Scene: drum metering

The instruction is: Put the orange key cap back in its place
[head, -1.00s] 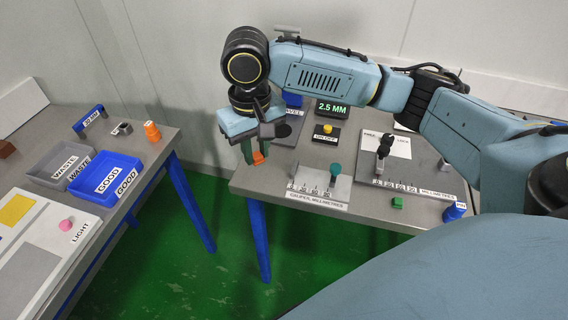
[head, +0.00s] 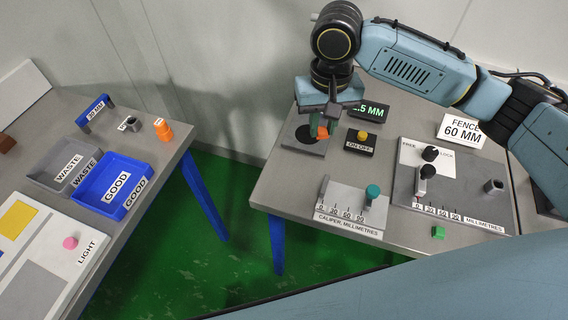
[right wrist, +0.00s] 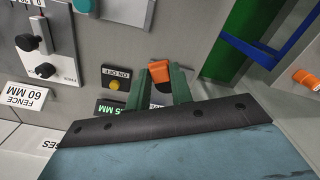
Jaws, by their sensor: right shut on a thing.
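The orange key cap (head: 322,132) is a small orange block. My right gripper (head: 320,124) is shut on it, with the green fingers pointing down. In the right wrist view the cap (right wrist: 159,70) shows between the fingertips. The gripper is above a grey plate with a black disc (head: 307,135) at the table's left part; I cannot tell how high. The fingers and cap hide part of that plate. My left gripper is not in view.
A yellow-buttoned ON/OFF box (head: 360,142) and a display (head: 370,110) stand beside the plate. In front is the caliper stand (head: 345,208) with a teal knob. The fence board (head: 455,190) is to the right. Another orange object (head: 163,130) stands on the left table.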

